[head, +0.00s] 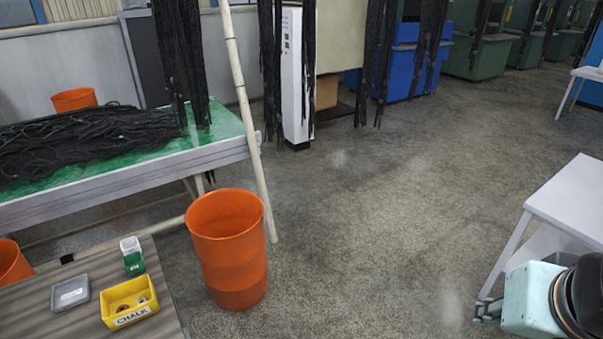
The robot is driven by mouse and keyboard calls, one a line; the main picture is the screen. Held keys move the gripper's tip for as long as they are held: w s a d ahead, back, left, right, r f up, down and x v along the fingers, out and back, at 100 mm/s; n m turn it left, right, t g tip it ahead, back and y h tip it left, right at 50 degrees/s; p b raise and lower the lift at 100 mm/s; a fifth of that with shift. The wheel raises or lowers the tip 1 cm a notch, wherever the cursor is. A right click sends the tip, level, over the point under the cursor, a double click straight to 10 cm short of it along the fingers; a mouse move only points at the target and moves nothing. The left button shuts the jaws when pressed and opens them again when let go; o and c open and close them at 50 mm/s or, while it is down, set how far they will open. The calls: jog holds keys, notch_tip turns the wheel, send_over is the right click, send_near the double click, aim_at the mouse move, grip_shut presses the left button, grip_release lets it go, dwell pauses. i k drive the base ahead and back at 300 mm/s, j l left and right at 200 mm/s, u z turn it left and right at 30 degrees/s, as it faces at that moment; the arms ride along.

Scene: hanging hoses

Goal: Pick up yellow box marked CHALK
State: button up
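The yellow box marked CHALK (131,302) sits on the wood-grain table at the lower left of the head view. It is an open-topped tray with a white label on its front side and a few small round, dark and brownish items inside. It stands upright, with nothing touching it from above.
On the wood-grain table (90,260) are a grey box (70,293) and a green-and-white container (132,256). An orange bin (229,250) stands right of it. Behind is a green-topped table (215,127) with black hoses (80,140). The middle floor is clear.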

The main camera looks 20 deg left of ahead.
aim_at(127, 293)
jog(key=i+u, duration=0.35)
jog(key=i, duration=0.15)
jog(key=i+l+u, duration=0.3)
jog(key=i, duration=0.15)
jog(key=i+j+u, duration=0.1)
jog(key=u, duration=0.3)
jog(key=i+u, duration=0.55)
jog(key=u, duration=0.2)
jog(key=i+u, duration=0.15)
jog(key=u, duration=0.25)
jog(key=i+u, duration=0.15)
jog(key=u, duration=0.25)
jog(key=i+u, duration=0.15)
jog(key=u, duration=0.25)
